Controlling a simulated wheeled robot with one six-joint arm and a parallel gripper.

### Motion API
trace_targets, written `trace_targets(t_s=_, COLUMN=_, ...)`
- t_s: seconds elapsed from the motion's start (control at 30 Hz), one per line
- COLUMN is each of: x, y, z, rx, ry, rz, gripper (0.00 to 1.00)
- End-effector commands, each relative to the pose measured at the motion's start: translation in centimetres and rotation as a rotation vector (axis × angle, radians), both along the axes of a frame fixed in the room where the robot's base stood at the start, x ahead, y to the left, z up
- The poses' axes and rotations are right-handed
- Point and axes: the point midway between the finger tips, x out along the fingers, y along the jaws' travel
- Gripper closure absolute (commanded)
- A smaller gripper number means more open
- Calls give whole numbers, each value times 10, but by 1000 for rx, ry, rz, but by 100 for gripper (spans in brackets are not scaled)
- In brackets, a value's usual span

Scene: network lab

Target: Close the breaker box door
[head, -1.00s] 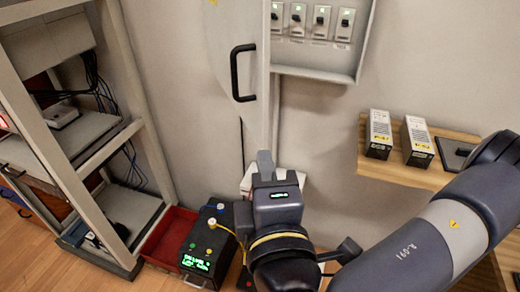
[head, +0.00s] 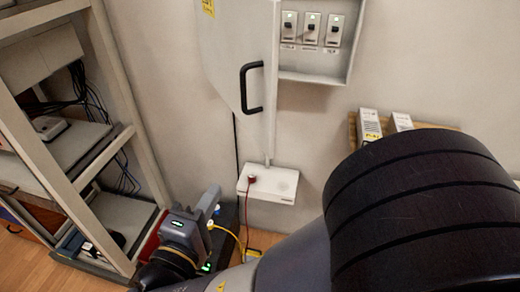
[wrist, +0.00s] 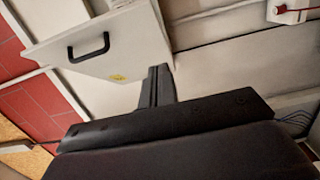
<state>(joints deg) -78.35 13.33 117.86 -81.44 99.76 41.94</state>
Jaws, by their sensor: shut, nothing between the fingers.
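The breaker box (head: 345,72) is on the wall in the head view, with a row of breaker switches showing. Its pale door (head: 226,55) stands open to the left of the switches. A black bar handle (head: 252,88) is on the door. The door (wrist: 120,65) and its handle (wrist: 88,47) also show in the wrist view, beyond the fingers and to their left. My gripper (head: 213,197) is below and left of the door, apart from it. Its fingers (wrist: 158,84) are shut and empty. The top of the box is out of the head view.
An open rack (head: 112,140) with cables stands at left. A white wall box (head: 268,184) with a red lead is below the door. A wooden shelf (head: 352,130) with two power units is at right, partly hidden by my arm. Dark equipment is near my gripper.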

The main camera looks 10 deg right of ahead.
Motion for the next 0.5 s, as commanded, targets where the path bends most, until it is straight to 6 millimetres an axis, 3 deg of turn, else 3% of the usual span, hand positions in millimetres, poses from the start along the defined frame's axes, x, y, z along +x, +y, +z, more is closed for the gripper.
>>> trace_targets(t_s=0.23, x=14, y=-6, z=-1, rx=0, ry=1, rz=-7, gripper=100)
trace_targets(t_s=0.5, x=49, y=-23, z=0, rx=-1, ry=2, rz=-9, gripper=100)
